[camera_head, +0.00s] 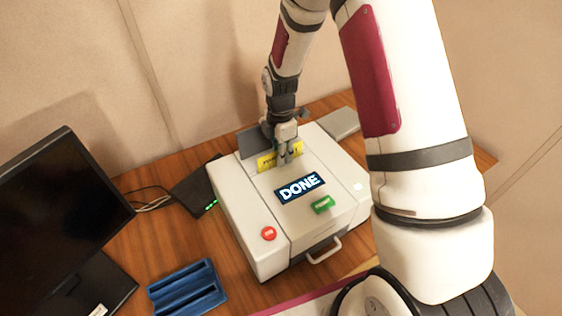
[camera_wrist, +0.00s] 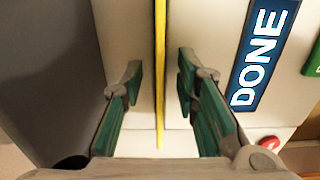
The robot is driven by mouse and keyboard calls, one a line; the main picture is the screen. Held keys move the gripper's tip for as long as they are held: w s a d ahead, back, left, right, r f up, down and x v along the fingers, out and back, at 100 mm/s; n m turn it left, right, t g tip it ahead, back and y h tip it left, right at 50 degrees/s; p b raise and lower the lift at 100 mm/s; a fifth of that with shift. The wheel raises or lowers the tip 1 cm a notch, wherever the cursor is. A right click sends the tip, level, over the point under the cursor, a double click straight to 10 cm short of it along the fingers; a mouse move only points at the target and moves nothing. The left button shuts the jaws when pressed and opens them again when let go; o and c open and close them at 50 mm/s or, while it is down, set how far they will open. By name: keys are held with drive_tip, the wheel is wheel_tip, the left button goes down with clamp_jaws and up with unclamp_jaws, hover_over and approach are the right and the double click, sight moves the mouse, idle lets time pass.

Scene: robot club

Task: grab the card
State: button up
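The yellow card (camera_head: 268,162) stands upright in the top of a white box-shaped machine (camera_head: 236,205), in front of a dark grey raised part. In the wrist view the card (camera_wrist: 160,60) shows edge-on as a thin yellow strip. My gripper (camera_head: 288,158) is over the machine at the card, pointing down. In the wrist view its two green-padded fingers (camera_wrist: 158,95) are open, one on each side of the card, with a gap on both sides. Part of the card is hidden behind the fingers in the head view.
The machine has a lit DONE display (camera_head: 300,188), a green button (camera_head: 323,204), a red button (camera_head: 269,233) and a front handle (camera_head: 324,250). A monitor (camera_head: 60,215), a blue slotted holder (camera_head: 187,290) and a small black box (camera_head: 195,190) stand to the left on the wooden table.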

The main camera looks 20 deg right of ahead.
drive_tip(key=shift+c, duration=0.5)
clamp_jaws()
